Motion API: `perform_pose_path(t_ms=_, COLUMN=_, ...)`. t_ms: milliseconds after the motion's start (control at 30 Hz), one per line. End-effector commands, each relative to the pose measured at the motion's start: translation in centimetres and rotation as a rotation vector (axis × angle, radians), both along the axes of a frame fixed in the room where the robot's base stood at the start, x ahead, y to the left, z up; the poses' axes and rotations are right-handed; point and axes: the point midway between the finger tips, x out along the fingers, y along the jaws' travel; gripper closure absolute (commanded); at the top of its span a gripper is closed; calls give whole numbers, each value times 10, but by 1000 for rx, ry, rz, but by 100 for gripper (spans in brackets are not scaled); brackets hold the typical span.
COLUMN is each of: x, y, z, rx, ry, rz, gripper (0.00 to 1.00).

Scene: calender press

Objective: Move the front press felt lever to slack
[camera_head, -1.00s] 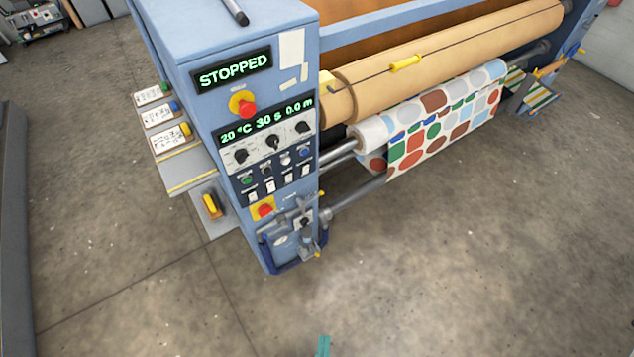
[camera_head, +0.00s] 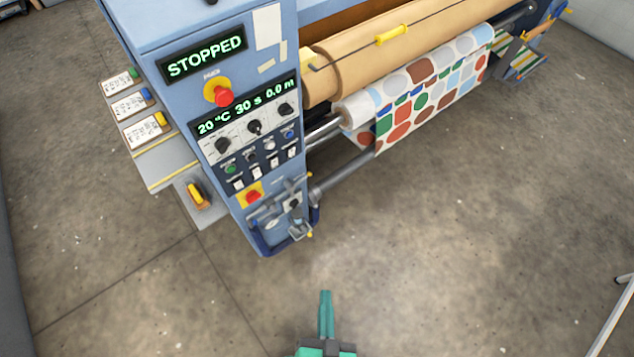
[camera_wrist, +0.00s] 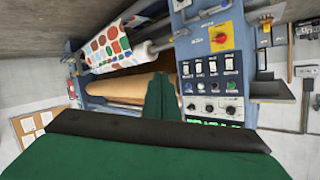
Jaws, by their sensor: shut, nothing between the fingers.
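The blue press cabinet (camera_head: 215,120) stands ahead, with a panel of knobs and switches. Low on its front corner is a cluster of small grey fittings with yellow tips (camera_head: 293,207), beside a red-and-yellow switch (camera_head: 252,194). A yellow handle (camera_head: 198,196) sits on a grey plate at the cabinet's left side. I cannot tell which of these is the front press felt lever, nor its setting. My green gripper (camera_head: 326,295) is shut and empty over bare floor, apart from the press. In the wrist view, the gripper (camera_wrist: 162,82) points toward the press, which appears upside down.
The display (camera_head: 205,58) reads STOPPED. A red stop button (camera_head: 223,96) sits below it. Tan rollers (camera_head: 375,55) and dotted printed fabric (camera_head: 430,90) extend right. Grey shelves (camera_head: 165,165) jut out left. A pale metal leg (camera_head: 612,325) stands at lower right. The floor in front is clear.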

Motion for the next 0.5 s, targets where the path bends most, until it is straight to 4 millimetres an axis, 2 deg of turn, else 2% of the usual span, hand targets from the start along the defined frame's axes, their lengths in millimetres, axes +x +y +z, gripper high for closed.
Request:
perform_pose_path(t_ms=33, x=15, y=-7, z=-22, rx=75, ry=10, rz=-33, gripper=100)
perform_pose_path(t_ms=200, x=59, y=-26, z=-86, rx=358, ry=56, rz=-142, gripper=100)
perform_pose_path(t_ms=400, x=124, y=-40, z=-142, rx=712, ry=90, rz=-249, gripper=100)
perform_pose_path(t_ms=500, x=162, y=-44, z=-161, rx=897, ry=101, rz=-292, gripper=100)
